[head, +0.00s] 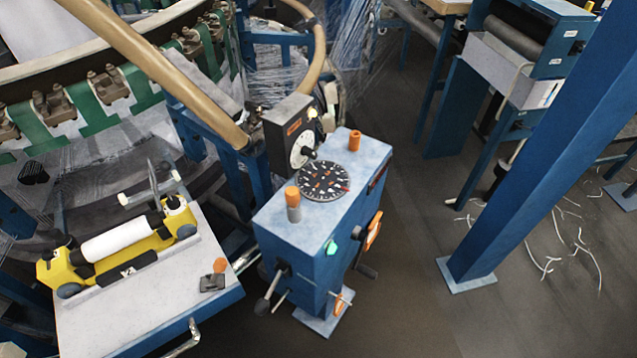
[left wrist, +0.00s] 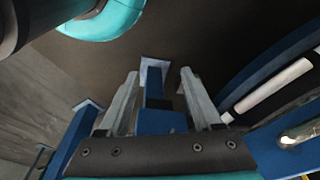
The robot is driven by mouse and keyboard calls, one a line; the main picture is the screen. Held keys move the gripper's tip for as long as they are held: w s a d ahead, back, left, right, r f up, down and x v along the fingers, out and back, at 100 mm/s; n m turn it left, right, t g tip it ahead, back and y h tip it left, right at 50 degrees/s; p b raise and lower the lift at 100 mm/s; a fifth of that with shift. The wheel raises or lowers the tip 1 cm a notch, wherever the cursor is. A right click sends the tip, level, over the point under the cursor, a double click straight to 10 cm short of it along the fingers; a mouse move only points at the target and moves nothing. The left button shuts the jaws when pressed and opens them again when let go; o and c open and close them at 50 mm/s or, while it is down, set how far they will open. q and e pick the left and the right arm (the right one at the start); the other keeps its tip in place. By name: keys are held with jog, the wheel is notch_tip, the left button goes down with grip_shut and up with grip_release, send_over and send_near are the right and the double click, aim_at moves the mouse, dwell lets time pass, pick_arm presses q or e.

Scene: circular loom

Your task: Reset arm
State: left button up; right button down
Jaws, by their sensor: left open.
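My left gripper (left wrist: 160,82) shows in the left wrist view with its two grey fingers spread apart and nothing held between them. Beyond the fingers, a blue post with a pale foot plate (left wrist: 155,64) stands on the dark floor. Neither gripper shows in the head view, and my right gripper is in no view. In the head view a blue control pedestal (head: 291,237) stands in the middle, with a black dial (head: 324,181), orange knobs and a black-knobbed lever (head: 263,306). No gripper is seen touching it.
A yellow device with a white roller (head: 118,240) lies on a pale-topped table (head: 165,297) at left. The loom ring with green straps (head: 65,119) is behind it. A blue column (head: 540,140) stands at right. Open floor (head: 430,230) lies between pedestal and column.

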pick_arm(q)
jog(key=s+a+f+g+b, duration=0.15)
jog(key=s+f+b, duration=0.45)
jog(key=s+f, duration=0.8)
notch_tip(320, 180, up, 8)
jog(key=w+p, duration=0.1)
jog(key=p, duration=0.9)
jog(key=shift+w+a, duration=0.3)
jog(key=shift+a, duration=0.1)
jog(key=shift+r+t, duration=0.1)
jog(key=shift+t, duration=0.15)
notch_tip(320, 180, down, 10)
jog(key=b, duration=1)
